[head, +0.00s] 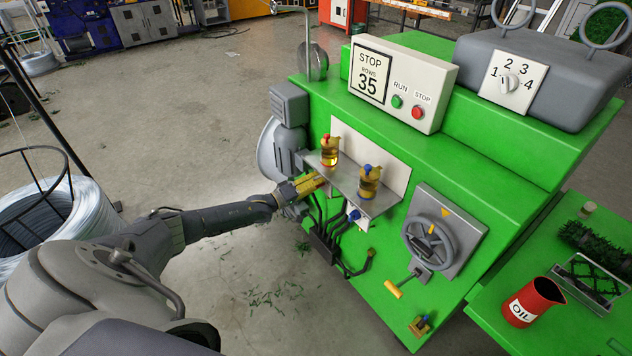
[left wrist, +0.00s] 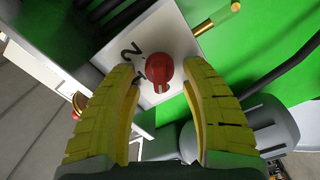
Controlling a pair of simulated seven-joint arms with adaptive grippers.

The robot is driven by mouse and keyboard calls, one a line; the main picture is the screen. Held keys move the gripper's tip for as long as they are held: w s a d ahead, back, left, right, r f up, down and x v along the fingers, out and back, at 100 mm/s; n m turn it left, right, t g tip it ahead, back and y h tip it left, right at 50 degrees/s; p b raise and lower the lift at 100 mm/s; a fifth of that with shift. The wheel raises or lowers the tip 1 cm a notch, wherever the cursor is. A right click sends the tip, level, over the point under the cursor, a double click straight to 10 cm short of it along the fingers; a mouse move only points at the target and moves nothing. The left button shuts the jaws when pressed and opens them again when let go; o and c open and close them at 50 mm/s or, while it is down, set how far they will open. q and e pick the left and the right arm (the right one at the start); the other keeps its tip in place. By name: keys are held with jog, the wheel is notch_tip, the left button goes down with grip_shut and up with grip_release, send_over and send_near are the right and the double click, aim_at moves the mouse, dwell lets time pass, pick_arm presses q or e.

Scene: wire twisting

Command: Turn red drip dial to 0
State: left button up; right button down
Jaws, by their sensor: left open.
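The red drip dial (left wrist: 159,74) is a round red knob on a white plate (left wrist: 165,32), with the black digits 2 and 1 beside it in the left wrist view. Its exact pointing direction is hard to tell. My left gripper (left wrist: 160,68) has yellow ribbed fingers, spread open on either side of the dial; I cannot tell whether they touch it. In the head view my left gripper (head: 310,185) is at the machine's left side, below the red-capped oil cup (head: 329,151), and largely hides the dial. My right gripper is not in view.
A blue-capped oil cup (head: 369,182) and a blue dial (head: 354,215) are to the right. Black hoses (head: 325,240) hang below the shelf. A handwheel (head: 430,241) and a red oil can (head: 533,302) are further right. Open floor lies left of the green machine.

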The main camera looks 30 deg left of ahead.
pick_arm(q)
jog(key=v, duration=1.1)
jog(key=shift+s, duration=0.35)
jog(key=shift+a, duration=0.1)
